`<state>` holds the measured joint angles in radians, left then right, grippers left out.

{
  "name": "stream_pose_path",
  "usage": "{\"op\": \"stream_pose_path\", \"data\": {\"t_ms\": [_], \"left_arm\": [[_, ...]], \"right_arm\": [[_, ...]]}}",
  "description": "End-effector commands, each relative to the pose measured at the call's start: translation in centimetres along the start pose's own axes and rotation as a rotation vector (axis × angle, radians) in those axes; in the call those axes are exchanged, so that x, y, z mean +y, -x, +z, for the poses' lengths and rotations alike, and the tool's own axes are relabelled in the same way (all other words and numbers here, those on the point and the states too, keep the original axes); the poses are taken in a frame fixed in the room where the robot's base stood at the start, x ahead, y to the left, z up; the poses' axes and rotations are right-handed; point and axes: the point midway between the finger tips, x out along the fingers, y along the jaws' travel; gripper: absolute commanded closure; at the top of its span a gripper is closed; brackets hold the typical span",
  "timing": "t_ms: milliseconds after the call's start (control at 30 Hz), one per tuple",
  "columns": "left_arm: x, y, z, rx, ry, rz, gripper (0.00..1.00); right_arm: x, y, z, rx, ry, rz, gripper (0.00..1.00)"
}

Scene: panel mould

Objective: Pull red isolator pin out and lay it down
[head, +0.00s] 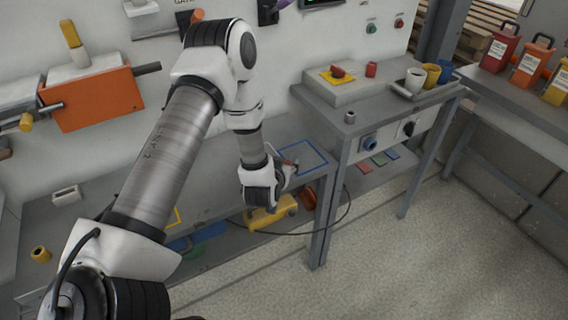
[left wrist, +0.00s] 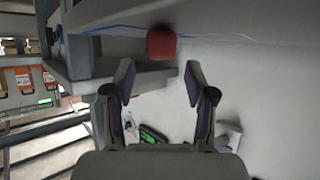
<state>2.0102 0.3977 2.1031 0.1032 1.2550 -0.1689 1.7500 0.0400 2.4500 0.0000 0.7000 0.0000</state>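My left gripper (head: 287,172) is low over the grey bench, at the left edge of a blue outlined square (head: 316,157). In the left wrist view its two fingers (left wrist: 159,74) are apart with nothing between them. A red rounded piece, which looks like the pin (left wrist: 161,42), shows just beyond the fingertips, close to a blue line on the grey surface. I cannot tell whether it touches the surface. In the head view only a small reddish spot shows by the gripper. My right gripper is not in view.
An orange box (head: 92,97) is on the wall. A yellow object (head: 268,215) is below the gripper. Open floor lies at front right.

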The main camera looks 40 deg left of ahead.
Motion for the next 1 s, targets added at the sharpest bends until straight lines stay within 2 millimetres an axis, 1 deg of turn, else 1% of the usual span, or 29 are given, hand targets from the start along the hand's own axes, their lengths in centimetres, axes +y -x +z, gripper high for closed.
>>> {"op": "stream_pose_path", "data": {"t_ms": [133,233,367,500,633,767,1000], "left_arm": [[0.0,0.4,0.0,0.000,0.000,0.000,0.45],[0.0,1.9,0.1,-0.003,0.001,0.000,0.45],[0.0,5.0,0.1,-0.003,0.001,0.000,0.45],[0.0,8.7,0.1,-0.003,-0.001,0.001,0.45],[0.0,11.0,0.1,-0.002,-0.001,0.001,0.45],[0.0,12.0,0.0,-0.001,0.000,0.000,0.45],[0.0,12.0,0.2,-0.004,-0.001,-0.001,0.45]], "right_arm": [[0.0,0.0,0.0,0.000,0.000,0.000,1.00],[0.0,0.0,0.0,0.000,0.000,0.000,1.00],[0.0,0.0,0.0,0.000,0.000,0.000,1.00],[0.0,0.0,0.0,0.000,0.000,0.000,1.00],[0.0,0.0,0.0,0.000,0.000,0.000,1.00],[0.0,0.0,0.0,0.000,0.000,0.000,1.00],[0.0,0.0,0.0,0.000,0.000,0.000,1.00]]}}
